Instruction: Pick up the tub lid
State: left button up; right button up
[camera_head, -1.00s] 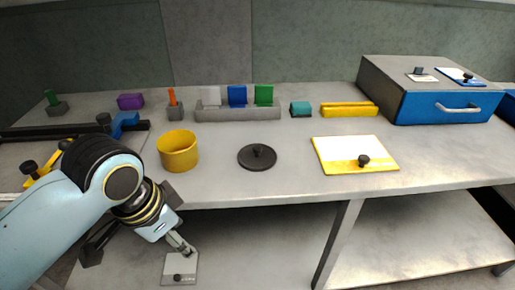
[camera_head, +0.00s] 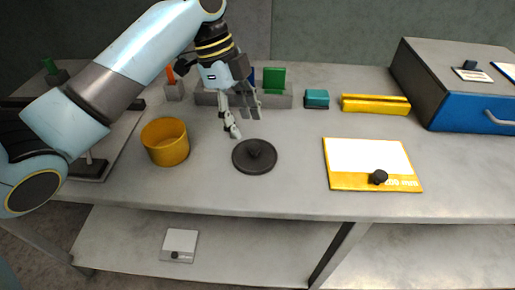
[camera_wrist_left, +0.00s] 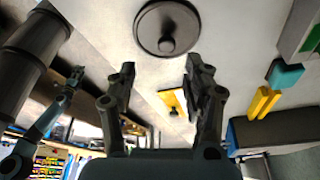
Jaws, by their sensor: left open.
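The tub lid (camera_head: 254,157) is a dark round disc with a knob on top, lying flat on the bench. It also shows at the top of the left wrist view (camera_wrist_left: 167,28). The yellow tub (camera_head: 165,141) stands to its left, open at the top. My left gripper (camera_head: 244,127) is open and empty, above and just behind the lid, apart from it. In the left wrist view its two fingers (camera_wrist_left: 160,75) are spread, with the lid beyond their tips.
A yellow-edged white plate with a knob (camera_head: 372,163) lies right of the lid. A yellow bar (camera_head: 375,104), a teal block (camera_head: 317,98) and a grey rack with a green plate (camera_head: 273,80) stand behind. A blue-fronted box (camera_head: 470,100) is at right. The lid's front side is clear.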

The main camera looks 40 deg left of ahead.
aim_at(254, 146)
pick_arm(q)
jog(key=shift+x, duration=0.75)
jog(key=shift+w+d+f, duration=0.2)
jog(key=shift+w+f, duration=0.05)
jog(key=shift+f, duration=0.05)
jog(key=x, duration=0.4)
jog(key=shift+w+a+f, duration=0.15)
jog(key=shift+w+f, duration=0.05)
jog(key=shift+f, duration=0.4)
jog(key=shift+c, duration=2.4)
jog(key=c, duration=0.4)
jog(key=shift+c, duration=0.5)
pick_arm(e)
jog(key=shift+s, duration=0.1)
